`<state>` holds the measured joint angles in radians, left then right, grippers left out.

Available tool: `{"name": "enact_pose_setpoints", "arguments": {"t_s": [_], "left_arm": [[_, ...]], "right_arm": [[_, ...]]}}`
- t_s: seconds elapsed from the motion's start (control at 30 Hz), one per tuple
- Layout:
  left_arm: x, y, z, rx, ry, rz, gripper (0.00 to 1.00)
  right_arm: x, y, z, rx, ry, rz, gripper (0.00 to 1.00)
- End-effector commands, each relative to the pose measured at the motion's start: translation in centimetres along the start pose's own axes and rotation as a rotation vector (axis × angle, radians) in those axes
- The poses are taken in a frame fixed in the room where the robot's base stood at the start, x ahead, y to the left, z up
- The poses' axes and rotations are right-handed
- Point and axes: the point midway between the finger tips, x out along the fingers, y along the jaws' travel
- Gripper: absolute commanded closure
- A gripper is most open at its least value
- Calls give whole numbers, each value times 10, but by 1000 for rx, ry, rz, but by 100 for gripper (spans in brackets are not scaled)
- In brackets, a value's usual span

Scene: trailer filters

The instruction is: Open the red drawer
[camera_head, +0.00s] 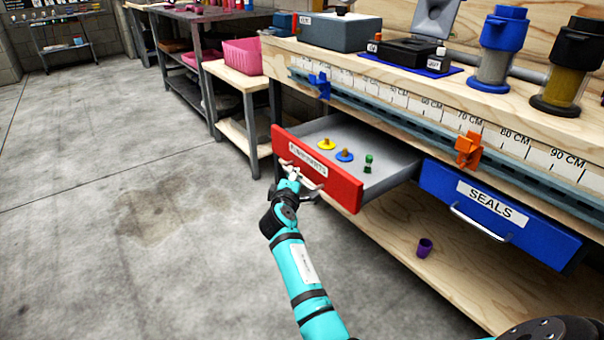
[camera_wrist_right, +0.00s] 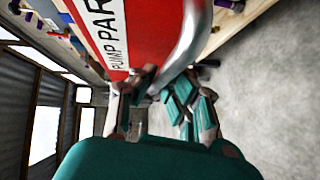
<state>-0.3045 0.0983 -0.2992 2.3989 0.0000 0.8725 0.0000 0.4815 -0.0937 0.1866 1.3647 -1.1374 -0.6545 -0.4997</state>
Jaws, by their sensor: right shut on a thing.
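The red drawer (camera_head: 316,170), labelled PUMP PARTS, stands open, pulled well out of the workbench. Its grey inside shows a yellow piece (camera_head: 326,144), a blue piece (camera_head: 344,155) and a green piece (camera_head: 368,163). My right gripper (camera_head: 300,178) is at the drawer's front, shut on its metal handle. In the right wrist view the fingers of my right gripper (camera_wrist_right: 165,88) are at the grey curved handle (camera_wrist_right: 190,45), against the red front (camera_wrist_right: 105,35). The exact finger contact is partly hidden. My left gripper is not in view.
A closed blue SEALS drawer (camera_head: 500,212) is to the right. A purple cup (camera_head: 424,248) stands on the lower shelf (camera_head: 400,235). Blue (camera_head: 320,84) and orange (camera_head: 467,150) clamps sit on the bench's rail. The floor (camera_head: 120,190) to the left is clear.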

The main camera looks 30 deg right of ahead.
Motion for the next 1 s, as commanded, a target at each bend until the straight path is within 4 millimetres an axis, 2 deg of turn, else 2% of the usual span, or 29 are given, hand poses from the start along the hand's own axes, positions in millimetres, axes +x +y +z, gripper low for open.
{"name": "enact_pose_setpoints", "arguments": {"t_s": [0.23, 0.67, 0.7, 0.87, 0.9, 1.0], "left_arm": [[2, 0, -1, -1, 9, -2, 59], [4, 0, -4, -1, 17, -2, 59], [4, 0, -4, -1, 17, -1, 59], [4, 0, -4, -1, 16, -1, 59], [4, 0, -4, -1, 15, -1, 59], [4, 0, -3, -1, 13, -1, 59]], "right_arm": [[-10, 0, -10, 3, 1, 4, 100], [-11, -1, -12, 4, 1, 4, 100], [-11, -1, -12, 4, 1, 4, 89], [-11, -1, -12, 3, 0, 3, 68], [-11, -2, -12, 2, 0, 2, 66], [-11, -2, -12, 2, 0, 2, 66]]}}
